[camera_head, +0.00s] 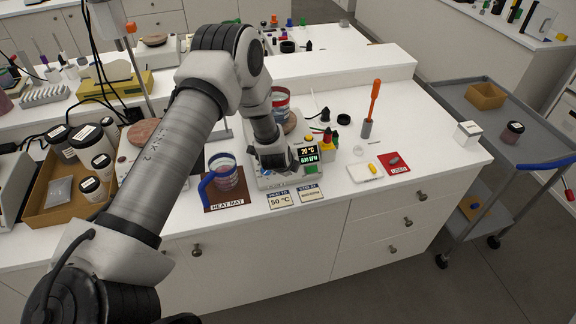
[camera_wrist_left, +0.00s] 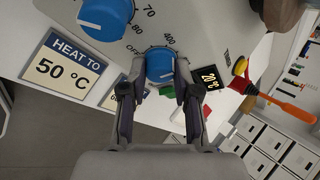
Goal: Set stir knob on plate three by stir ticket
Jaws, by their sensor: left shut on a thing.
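My left gripper (camera_wrist_left: 160,85) is shut around the blue stir knob (camera_wrist_left: 160,64), which has a white pointer line and dial marks "OFF" and "400" near it. In the head view the gripper (camera_head: 277,168) is at the front of plate three (camera_head: 262,181), and the knob is hidden behind it. The plate's display (camera_head: 308,155) shows 20 °C and what looks like 600 RPM. The stir ticket (camera_head: 311,194) lies in front; its small value is hard to read. A heat ticket (camera_head: 280,200) reading 50 °C lies left of it. My right gripper is out of view.
The blue heat knob (camera_wrist_left: 106,18) is close beside the stir knob.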

